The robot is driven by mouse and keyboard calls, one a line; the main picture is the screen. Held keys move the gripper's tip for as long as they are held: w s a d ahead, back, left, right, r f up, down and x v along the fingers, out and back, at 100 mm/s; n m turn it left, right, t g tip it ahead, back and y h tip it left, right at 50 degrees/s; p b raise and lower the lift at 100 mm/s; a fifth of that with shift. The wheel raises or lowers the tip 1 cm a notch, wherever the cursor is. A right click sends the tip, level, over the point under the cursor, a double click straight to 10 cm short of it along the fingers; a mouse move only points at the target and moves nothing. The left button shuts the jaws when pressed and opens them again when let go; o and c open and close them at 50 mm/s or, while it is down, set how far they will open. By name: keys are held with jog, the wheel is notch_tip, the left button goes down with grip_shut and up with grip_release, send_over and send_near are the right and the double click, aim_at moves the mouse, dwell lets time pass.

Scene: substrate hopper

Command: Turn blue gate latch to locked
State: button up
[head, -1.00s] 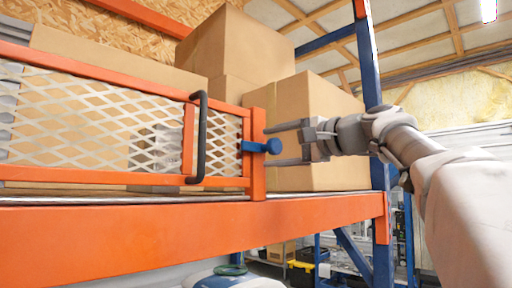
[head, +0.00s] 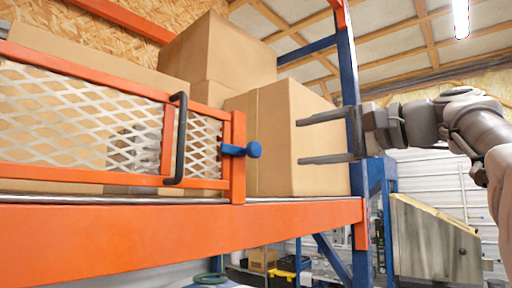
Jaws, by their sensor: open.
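The blue gate latch (head: 243,150) is a short blue bar with a round knob at its right end. It sits on the orange end post of the mesh gate (head: 120,128), and the bar lies roughly level. My gripper (head: 299,141) is to the right of the knob, apart from it, with its two grey fingers pointing left. The fingers are spread open, one above the other, with nothing between them. The gate has a black handle (head: 179,138) left of the latch.
Cardboard boxes (head: 300,135) stand on the shelf behind the gate and gripper. An orange shelf beam (head: 150,232) runs below the gate. A blue upright (head: 349,85) stands behind my gripper. A metal hopper (head: 435,240) is at lower right.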

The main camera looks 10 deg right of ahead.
jog(key=v, duration=0.3)
jog(key=shift+s+d, duration=0.2)
jog(key=shift+s, duration=0.15)
